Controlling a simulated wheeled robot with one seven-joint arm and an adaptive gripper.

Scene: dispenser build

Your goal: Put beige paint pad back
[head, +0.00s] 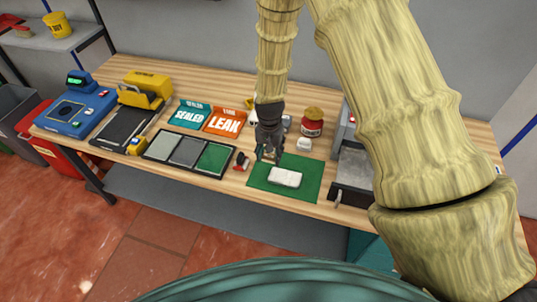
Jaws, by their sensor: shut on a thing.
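My gripper (267,157) points down over the back left part of a green mat (257,182) on the workbench. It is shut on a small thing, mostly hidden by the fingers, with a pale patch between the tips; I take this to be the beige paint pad. A whitish block (285,177) lies flat on the mat, just right of and in front of the fingertips. I cannot tell whether the held thing touches the mat or the block.
A black tray (146,153) with grey and green panels lies left of the mat, with a small red-and-black item (242,161) between. Behind are a white item (303,144) and a red jar (312,128). Orange LEAK (224,122) and teal SEALED (189,117) trays stand back left.

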